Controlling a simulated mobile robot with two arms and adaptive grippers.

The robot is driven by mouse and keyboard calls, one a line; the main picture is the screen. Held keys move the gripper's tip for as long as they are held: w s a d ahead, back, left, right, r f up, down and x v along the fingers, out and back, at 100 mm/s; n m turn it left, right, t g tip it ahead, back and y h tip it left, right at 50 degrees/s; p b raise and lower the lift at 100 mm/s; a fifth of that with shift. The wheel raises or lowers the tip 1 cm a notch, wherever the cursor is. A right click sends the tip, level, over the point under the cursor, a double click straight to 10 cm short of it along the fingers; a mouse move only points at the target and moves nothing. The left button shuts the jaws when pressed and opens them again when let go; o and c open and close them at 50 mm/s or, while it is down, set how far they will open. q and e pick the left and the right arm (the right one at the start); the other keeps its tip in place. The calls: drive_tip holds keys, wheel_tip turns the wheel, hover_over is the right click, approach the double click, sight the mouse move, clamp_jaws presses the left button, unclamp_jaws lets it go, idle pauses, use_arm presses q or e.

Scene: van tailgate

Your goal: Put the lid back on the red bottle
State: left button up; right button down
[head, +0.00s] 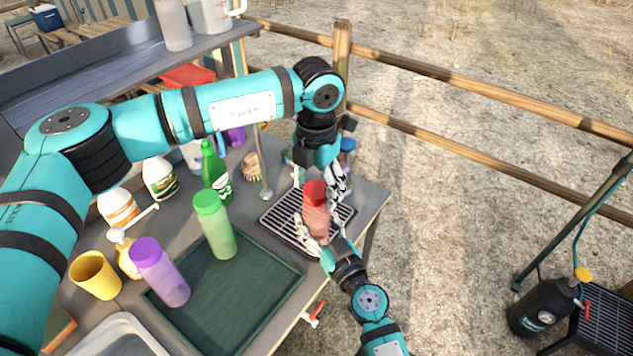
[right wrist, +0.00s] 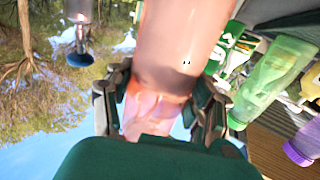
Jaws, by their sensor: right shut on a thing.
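The red bottle (head: 316,221) is translucent and pinkish, and it stands about upright over the dark grated tray near the counter's right end. My right gripper (head: 322,238) is shut on its body; the right wrist view shows the bottle (right wrist: 180,45) between the fingers (right wrist: 160,100). The red lid (head: 314,191) shows at the top of the bottle; whether it is seated cannot be told. My left gripper (head: 320,182) points down with its fingers around or just behind the lid. Whether they grip it is unclear.
A green bottle (head: 214,225) and purple bottle (head: 160,272) stand on the dark green tray (head: 262,283). A darker green bottle (head: 214,172), white jugs (head: 160,180) and a yellow cup (head: 95,276) are left. A blue-topped item (head: 347,145) is behind my left gripper.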

use_arm(q)
drive_tip(key=c, duration=1.2)
drive_tip(key=shift+m, duration=1)
drive_tip(key=o, duration=1.3)
drive_tip(key=shift+o, duration=0.2)
drive_tip(key=shift+r, duration=0.15)
wheel_tip(320, 180, up, 12)
use_arm(e)
drive_tip(key=shift+c, duration=1.9)
unclamp_jaws()
